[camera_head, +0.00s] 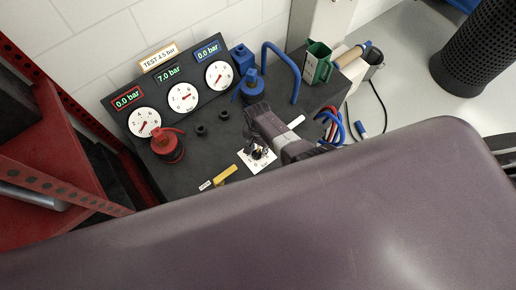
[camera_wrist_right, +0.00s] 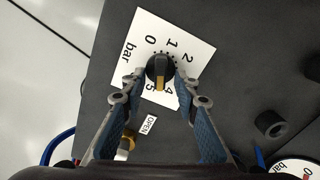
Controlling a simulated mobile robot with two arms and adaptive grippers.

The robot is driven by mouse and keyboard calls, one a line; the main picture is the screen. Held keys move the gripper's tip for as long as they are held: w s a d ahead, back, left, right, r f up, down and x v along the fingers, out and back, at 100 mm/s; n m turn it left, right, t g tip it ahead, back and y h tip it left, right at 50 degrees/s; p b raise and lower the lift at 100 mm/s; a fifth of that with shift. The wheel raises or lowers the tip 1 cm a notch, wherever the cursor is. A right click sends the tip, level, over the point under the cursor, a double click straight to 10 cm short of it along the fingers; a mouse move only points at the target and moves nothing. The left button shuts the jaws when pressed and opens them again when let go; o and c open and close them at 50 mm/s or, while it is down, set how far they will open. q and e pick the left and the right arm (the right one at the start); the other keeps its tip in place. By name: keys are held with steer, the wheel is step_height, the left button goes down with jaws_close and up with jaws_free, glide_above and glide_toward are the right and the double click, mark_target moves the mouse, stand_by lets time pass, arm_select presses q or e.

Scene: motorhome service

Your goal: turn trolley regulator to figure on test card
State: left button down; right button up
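The test card (camera_head: 159,58) reads "TEST 4.5 bar" above the gauge panel. The regulator knob (camera_wrist_right: 160,68) is black with a yellow stripe, on a white scale plate (camera_wrist_right: 140,30) marked in bar. The stripe points down in the wrist view, between 4 and 5; the 3 is hidden. My right gripper (camera_wrist_right: 162,78) is open, its fingers on either side of the knob with gaps visible. In the head view this gripper (camera_head: 260,150) covers most of the knob. The displays read 0.0 bar left, 7.0 bar middle (camera_head: 167,73), 0.0 bar right. My left gripper is out of view.
A yellow lever (camera_head: 225,174) with an OPEN label (camera_head: 204,185) is beside the plate. A red fitting (camera_head: 167,146) and a blue fitting (camera_head: 252,87) stand near the gauges. A green container (camera_head: 318,64) and coiled hoses (camera_head: 332,126) are right.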

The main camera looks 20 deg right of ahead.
mark_target(258, 151)
step_height(258, 151, up, 12)
stand_by(0.9)
stand_by(0.4)
